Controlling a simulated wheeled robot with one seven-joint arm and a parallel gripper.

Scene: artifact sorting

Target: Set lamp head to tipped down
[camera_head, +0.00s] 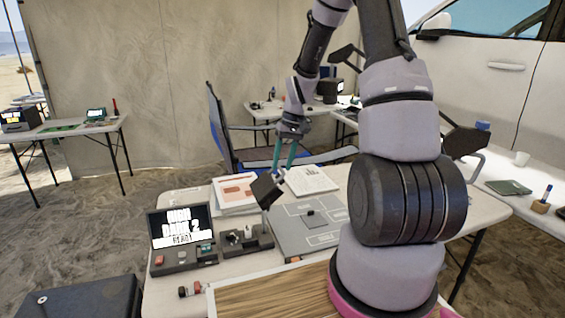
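My gripper (280,168) hangs above the near table, with its teal fingers pointing down. A dark, boxy, tilted piece (267,191) is right at the fingertips and may be the lamp head. I cannot tell whether the fingers grip it, only touch it, or stand in front of it. No stem or base joined to it can be made out. Another dark flat panel (465,140) on a bent grey arm shows to the right, partly behind my arm; I cannot tell whether it belongs to a lamp.
The near table holds a console with a lit screen (181,227), a small dark device (246,238), papers (312,180), a grey panel (300,228) and a wooden board (265,297). A blue chair (226,130) stands behind. My arm blocks the table's right part.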

